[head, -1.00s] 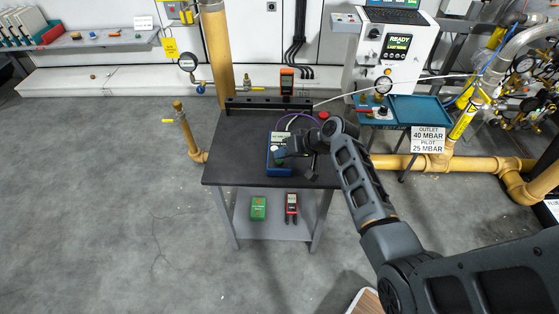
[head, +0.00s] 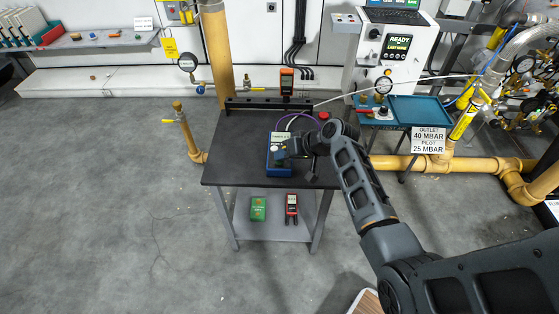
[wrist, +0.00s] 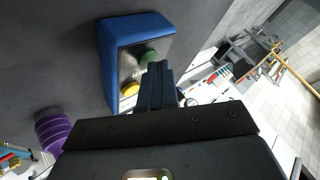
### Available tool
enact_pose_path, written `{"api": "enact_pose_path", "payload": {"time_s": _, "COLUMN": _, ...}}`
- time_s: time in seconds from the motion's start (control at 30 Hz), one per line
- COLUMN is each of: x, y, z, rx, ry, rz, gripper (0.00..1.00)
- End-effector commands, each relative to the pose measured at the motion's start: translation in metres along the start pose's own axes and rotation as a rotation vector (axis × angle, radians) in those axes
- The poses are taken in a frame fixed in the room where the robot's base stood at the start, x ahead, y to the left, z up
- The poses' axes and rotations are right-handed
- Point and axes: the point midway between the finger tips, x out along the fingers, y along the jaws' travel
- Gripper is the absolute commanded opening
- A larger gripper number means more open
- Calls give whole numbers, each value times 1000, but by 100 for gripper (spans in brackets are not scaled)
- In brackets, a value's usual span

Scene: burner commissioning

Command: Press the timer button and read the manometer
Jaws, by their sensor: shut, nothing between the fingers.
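A blue box (head: 272,165) with buttons stands on the black table; I take it for the timer. The wrist view shows the blue box (wrist: 112,60) with a green button (wrist: 148,57) and a yellow button (wrist: 130,89) on its grey face. My gripper (wrist: 159,66) is shut and empty, its tips right beside the green button; I cannot tell whether they touch. In the head view my gripper (head: 284,152) covers part of the box. A round gauge (head: 383,85) stands above the teal tray, and another gauge (head: 187,62) is on the left pipe; their readings are too small to tell.
A purple hose (wrist: 52,128) runs beside the box. A sign (head: 428,140) reads outlet 40 mbar, pilot 25 mbar. The floor at left is clear.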

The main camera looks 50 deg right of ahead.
Motion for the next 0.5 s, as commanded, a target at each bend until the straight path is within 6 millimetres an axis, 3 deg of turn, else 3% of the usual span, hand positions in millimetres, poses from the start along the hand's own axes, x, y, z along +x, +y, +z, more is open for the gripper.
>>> {"api": "enact_pose_path", "payload": {"time_s": 0.5, "x": -3, "y": -2, "z": -2, "rx": 0, "ry": -1, "rz": 0, "gripper": 0}}
